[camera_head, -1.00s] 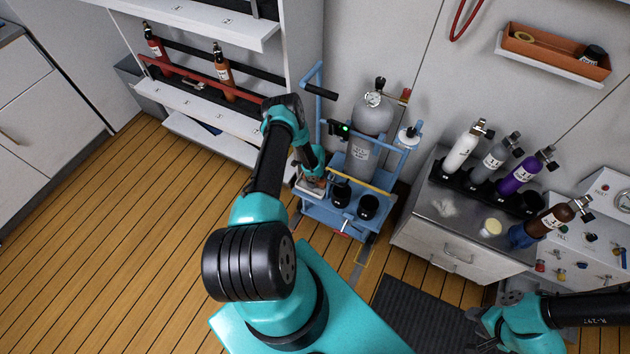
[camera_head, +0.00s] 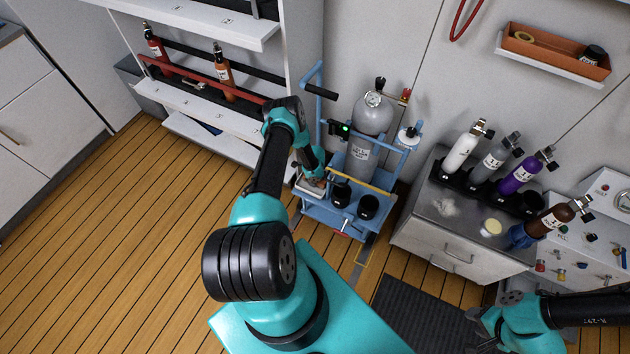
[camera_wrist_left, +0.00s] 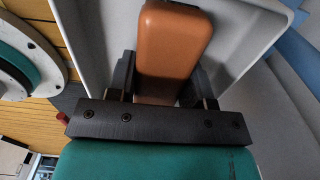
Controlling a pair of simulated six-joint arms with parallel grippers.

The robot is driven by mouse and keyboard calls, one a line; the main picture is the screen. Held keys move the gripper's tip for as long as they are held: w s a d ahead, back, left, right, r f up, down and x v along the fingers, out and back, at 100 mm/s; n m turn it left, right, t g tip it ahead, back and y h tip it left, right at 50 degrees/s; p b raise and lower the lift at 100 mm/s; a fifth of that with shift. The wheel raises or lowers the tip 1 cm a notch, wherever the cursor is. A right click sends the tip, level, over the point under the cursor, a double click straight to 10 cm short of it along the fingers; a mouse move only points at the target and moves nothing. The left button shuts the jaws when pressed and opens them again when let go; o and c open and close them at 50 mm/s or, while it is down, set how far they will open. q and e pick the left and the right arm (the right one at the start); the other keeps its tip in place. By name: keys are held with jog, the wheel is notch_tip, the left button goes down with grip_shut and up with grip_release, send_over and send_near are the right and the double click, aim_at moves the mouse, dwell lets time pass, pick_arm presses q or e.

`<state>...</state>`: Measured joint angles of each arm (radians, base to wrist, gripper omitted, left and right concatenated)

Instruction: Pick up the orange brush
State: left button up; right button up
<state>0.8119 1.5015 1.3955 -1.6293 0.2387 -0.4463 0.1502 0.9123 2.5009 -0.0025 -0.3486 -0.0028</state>
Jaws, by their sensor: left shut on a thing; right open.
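The orange brush (camera_wrist_left: 172,48) shows in the left wrist view as an orange block with rounded corners. My left gripper (camera_wrist_left: 160,85) is shut on it, with one dark finger on each side. The brush is inside or just over a pale tray (camera_wrist_left: 85,25); I cannot tell whether it touches the tray's floor. In the head view my left gripper (camera_head: 313,182) is low over the tray on the blue cart (camera_head: 340,222), and the arm partly hides the brush. My right gripper (camera_head: 482,330) is open and empty at the lower right, over the dark mat.
A grey cylinder (camera_head: 361,150) stands on the cart, with two black cups (camera_head: 367,207) in front. The counter (camera_head: 425,205) at right holds several cylinders in a black rack. A shelf unit (camera_head: 215,115) stands behind left. The wooden floor (camera_head: 120,250) at left is clear.

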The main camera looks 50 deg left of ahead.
pick_arm(q)
jog(key=shift+c, duration=1.4)
jog(key=shift+r, duration=5.05)
